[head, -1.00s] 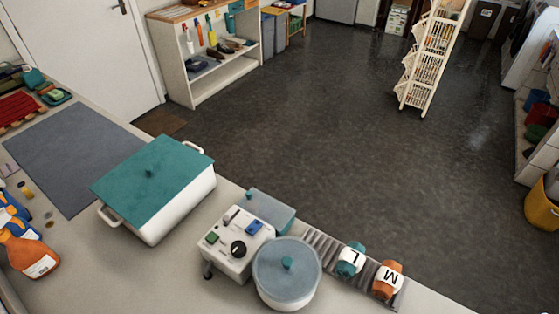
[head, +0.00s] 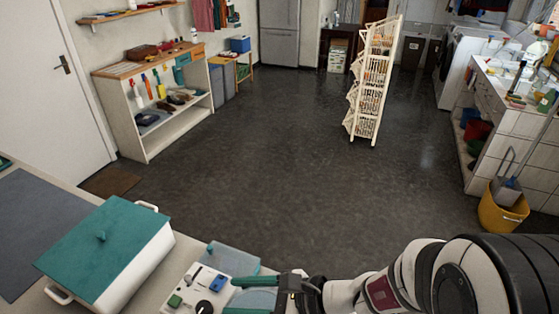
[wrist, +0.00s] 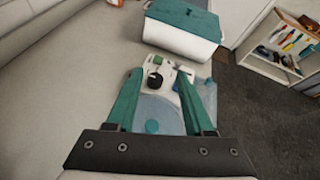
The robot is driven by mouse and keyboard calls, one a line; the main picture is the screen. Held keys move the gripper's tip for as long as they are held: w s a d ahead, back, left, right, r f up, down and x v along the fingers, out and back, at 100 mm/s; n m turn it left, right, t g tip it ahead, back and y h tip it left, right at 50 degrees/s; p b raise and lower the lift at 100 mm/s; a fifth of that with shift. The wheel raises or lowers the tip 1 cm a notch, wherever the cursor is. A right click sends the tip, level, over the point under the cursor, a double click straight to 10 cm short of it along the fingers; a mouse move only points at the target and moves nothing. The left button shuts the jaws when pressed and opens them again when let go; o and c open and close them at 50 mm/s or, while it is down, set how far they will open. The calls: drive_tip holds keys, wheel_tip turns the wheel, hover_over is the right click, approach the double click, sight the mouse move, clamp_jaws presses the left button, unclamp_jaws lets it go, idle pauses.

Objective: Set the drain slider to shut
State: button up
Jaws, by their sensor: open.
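A white control box (head: 190,285) stands on the counter, cut off by the bottom edge of the head view. On its top are a blue control (head: 219,282), a black knob (head: 203,307) and a green button (head: 175,301). I cannot tell which control is the drain slider. My gripper (head: 240,296) is open, its teal fingers just right of the box in the head view. In the wrist view the box (wrist: 163,63) and black knob (wrist: 155,80) show between and beyond the open fingers. The fingers hide part of the box there, and nothing is held.
A white pot with a teal lid (head: 105,240) stands left of the box. A round blue-grey lid with a teal knob (wrist: 152,126) lies under my gripper in the wrist view. Bare counter (wrist: 60,90) is left of the box. The dark floor lies beyond the counter.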

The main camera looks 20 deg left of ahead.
sight(189, 279)
drive_tip(key=w+a+f+m, duration=0.1)
drive_tip(key=w+a+f+m+t, duration=0.1)
drive_tip(key=f, duration=0.1)
drive_tip(key=w+a+f+m+t, duration=0.1)
drive_tip(key=f, duration=0.1)
drive_tip(key=shift+w+a+f+m, duration=0.2)
drive_tip(key=shift+a+f+m, duration=0.1)
drive_tip(key=shift+m, duration=0.1)
drive_tip(key=x, duration=1.4)
drive_tip(key=shift+a+r, duration=0.2)
drive_tip(key=shift+a, duration=0.35)
drive_tip(key=shift+c, duration=0.3)
clamp_jaws()
drive_tip(key=shift+d, duration=0.1)
